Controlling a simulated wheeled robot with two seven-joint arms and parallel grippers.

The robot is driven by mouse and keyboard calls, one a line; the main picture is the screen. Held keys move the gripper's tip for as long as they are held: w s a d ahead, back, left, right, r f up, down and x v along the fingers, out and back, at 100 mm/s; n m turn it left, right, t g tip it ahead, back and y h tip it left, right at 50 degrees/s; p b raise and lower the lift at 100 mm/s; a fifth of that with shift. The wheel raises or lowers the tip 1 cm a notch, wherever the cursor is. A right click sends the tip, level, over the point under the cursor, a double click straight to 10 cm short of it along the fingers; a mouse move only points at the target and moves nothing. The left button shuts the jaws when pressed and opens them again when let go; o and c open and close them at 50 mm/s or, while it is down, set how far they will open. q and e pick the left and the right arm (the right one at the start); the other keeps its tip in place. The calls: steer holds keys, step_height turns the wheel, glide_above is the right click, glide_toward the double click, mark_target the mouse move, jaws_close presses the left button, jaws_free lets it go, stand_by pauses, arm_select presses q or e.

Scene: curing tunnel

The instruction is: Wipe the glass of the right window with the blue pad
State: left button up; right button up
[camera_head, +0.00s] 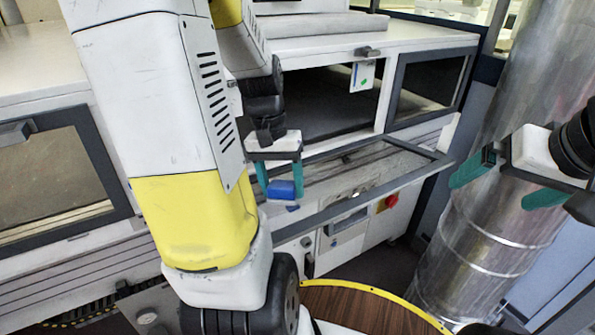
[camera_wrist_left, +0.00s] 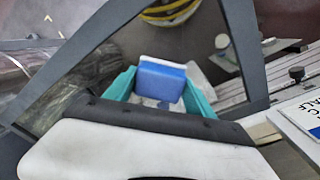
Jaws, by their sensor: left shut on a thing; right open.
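My left gripper (camera_head: 281,180) is shut on the blue pad (camera_head: 282,190), holding it by its sides. The pad also shows in the left wrist view (camera_wrist_left: 162,82), between the teal fingers, with a paler face on top. It is over a dark-framed panel (camera_head: 345,210) that juts out from the white cabinet below an open bay. A small blue patch shows just below the pad; I cannot tell whether the pad touches glass. A closed dark-framed window (camera_head: 428,85) is at the cabinet's right end. My right gripper (camera_head: 508,182) is open and empty at the right.
Another framed window (camera_head: 55,180) is at the left, partly behind my left arm. A small tag (camera_head: 362,76) hangs by the open bay (camera_head: 325,100). A red button (camera_head: 391,200) is on the cabinet front. A large metal duct (camera_head: 480,230) stands at right, behind my right gripper.

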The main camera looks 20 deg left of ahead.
arm_select(q)
steer(key=shift+w+a+r, duration=0.15)
steer(key=shift+r, duration=0.8)
steer(key=shift+w+a+r, duration=0.1)
steer(key=shift+a+r, duration=0.1)
steer(key=shift+r, duration=0.8)
steer(key=shift+w+a+r, duration=0.15)
steer(key=shift+r, duration=0.8)
steer(key=shift+w+a+r, duration=0.1)
steer(key=shift+a+r, duration=0.05)
steer(key=shift+r, duration=0.6)
steer(key=shift+w+a+r, duration=0.1)
steer(key=shift+a+r, duration=0.05)
steer(key=shift+r, duration=0.55)
